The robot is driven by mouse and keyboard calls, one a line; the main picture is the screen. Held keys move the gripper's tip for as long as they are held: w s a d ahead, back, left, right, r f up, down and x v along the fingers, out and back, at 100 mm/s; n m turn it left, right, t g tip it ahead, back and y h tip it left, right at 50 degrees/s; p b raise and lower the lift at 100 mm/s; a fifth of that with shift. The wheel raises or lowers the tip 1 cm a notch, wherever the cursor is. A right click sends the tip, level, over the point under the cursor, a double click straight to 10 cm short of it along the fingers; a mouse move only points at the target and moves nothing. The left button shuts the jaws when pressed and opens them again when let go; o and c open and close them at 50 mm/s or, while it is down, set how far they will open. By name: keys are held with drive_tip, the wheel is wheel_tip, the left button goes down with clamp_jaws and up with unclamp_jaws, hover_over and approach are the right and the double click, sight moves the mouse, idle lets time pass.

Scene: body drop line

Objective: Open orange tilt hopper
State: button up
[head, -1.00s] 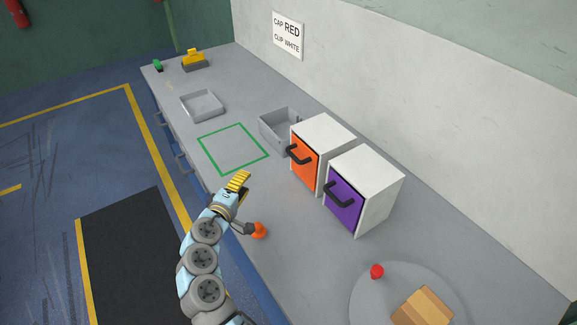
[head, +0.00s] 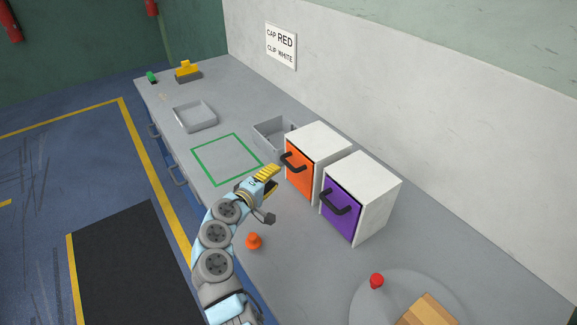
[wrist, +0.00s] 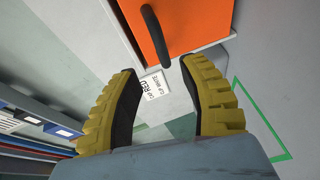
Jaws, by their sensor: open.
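The orange tilt hopper (head: 299,168) is a white box with an orange front and a black handle (head: 293,162). Its front looks shut. It stands on the bench to the left of a purple-fronted box. My gripper (head: 271,179) is in front of the orange front, close to it and apart from the handle. In the wrist view the yellow-padded jaws (wrist: 162,108) are open with nothing between them. The orange front (wrist: 185,22) and the black handle (wrist: 155,36) show just beyond the fingertips.
The purple-fronted box (head: 342,208) stands close on the right. A grey bin (head: 268,134) is behind left. An orange knob-like piece (head: 253,241) is beside my arm. A red piece (head: 376,281) is on a round plate at right. The green-outlined area (head: 227,158) is empty.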

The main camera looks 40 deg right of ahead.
sight(288, 163)
drive_tip(key=shift+b+x, duration=0.75)
drive_tip(key=shift+x, duration=3.7)
drive_tip(key=shift+f, duration=0.1)
clamp_jaws()
